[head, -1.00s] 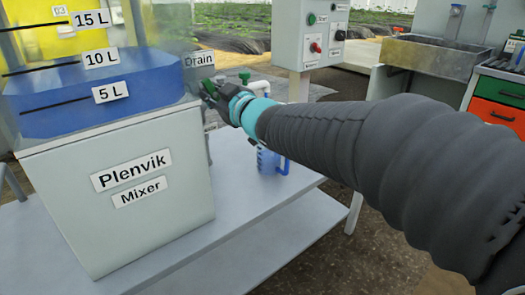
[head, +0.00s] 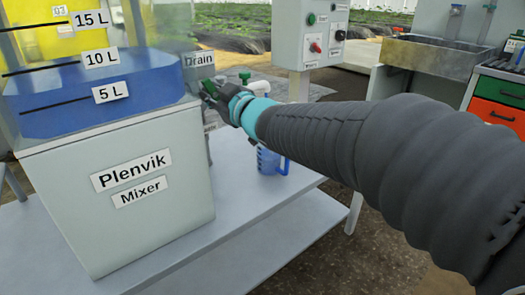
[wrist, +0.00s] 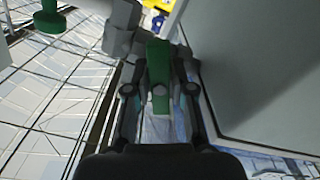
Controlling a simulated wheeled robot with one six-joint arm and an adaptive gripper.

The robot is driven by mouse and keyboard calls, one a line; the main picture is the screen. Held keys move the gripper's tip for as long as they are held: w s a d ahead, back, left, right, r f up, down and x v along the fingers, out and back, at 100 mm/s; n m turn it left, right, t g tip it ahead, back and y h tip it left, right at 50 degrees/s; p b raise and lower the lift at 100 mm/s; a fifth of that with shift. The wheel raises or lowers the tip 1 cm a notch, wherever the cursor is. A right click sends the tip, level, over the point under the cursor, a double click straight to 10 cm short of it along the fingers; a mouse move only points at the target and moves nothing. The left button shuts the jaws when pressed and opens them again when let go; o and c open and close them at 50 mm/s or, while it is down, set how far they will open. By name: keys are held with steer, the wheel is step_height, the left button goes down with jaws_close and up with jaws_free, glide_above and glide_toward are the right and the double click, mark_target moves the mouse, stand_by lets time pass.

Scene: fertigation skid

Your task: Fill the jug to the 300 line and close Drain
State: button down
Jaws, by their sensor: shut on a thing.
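The Drain label (head: 199,60) is beside the mixer tank (head: 60,215). My gripper (head: 212,93) is at the valve just under this label. In the wrist view my gripper (wrist: 160,88) is shut on the green Drain handle (wrist: 158,62), with a finger on each side of it. The jug (head: 268,161) stands on the bench below and to the right of my gripper. It is clear with a blue handle and looks blue inside. My arm hides its top, and I cannot read its lines or level.
The tank holds blue liquid (head: 150,80). Another green knob (head: 244,76) is right of my gripper and also shows in the wrist view (wrist: 45,18). A control box (head: 322,35) stands behind. The bench front (head: 225,225) is clear.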

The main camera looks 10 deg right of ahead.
steer(key=shift+r+m+p, duration=0.3)
steer(key=shift+m+p, duration=0.3)
steer(key=shift+p, duration=0.3)
steer(key=shift+m+p, duration=0.6)
steer(key=shift+p, duration=0.15)
steer(key=shift+m+p, duration=0.6)
steer(key=shift+m, duration=0.1)
steer(key=shift+f+m+b, duration=0.3)
steer(key=shift+m+b, duration=0.05)
steer(key=shift+m, duration=0.75)
steer(key=c, duration=1)
jaws_free()
steer(key=shift+o, duration=0.2)
steer(key=v, duration=0.7)
